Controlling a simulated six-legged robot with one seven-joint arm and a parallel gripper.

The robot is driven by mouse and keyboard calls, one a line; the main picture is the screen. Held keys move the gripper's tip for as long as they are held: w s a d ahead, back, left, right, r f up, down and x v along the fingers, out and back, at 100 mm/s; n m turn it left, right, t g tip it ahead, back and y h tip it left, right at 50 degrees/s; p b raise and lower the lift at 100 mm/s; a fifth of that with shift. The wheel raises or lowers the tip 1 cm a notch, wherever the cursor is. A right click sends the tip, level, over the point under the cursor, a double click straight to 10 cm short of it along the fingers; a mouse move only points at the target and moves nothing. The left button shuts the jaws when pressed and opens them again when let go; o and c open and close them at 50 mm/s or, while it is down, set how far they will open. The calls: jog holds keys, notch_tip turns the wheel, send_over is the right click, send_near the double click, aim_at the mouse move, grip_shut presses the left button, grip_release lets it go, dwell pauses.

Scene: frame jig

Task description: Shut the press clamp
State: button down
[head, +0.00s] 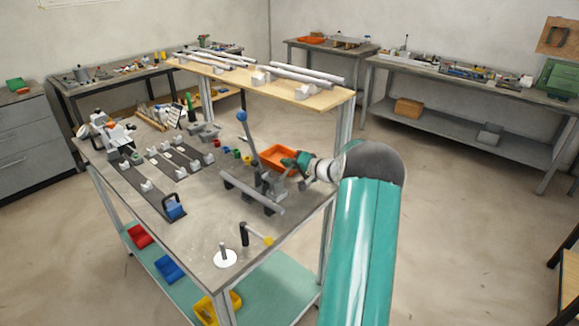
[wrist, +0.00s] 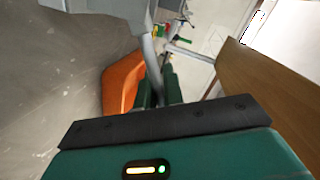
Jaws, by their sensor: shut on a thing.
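The press clamp (head: 267,184) stands near the right side of the workbench, beside a grey tube (head: 250,194) lying in supports. A lever with a blue ball knob (head: 242,116) rises from the clamp area, tilted up and left. My gripper (head: 290,162) reaches in from the right, low beside the clamp and apart from the blue knob. In the wrist view my gripper's dark green fingers (wrist: 159,92) are shut on a slim grey bar (wrist: 151,62). The bar runs up to a large grey part; it seems to belong to the clamp. The held end is partly hidden by the fingers.
A raised wooden shelf (head: 310,99) with tubes stands behind. A black and yellow handled tool (head: 258,236) and white disc (head: 225,258) lie at the front.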

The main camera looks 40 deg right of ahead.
jog(key=a+r+n+t+h, duration=0.1)
jog(key=a+r+n+h, duration=0.2)
jog(key=a+n, duration=0.3)
jog(key=shift+s+r+n+h, duration=0.25)
jog(key=shift+r+n+h, duration=0.2)
jog(key=shift+n, duration=1.45)
jog(key=shift+a, duration=0.15)
jog(key=c, duration=1.5)
grip_release()
jog(key=shift+s, duration=0.15)
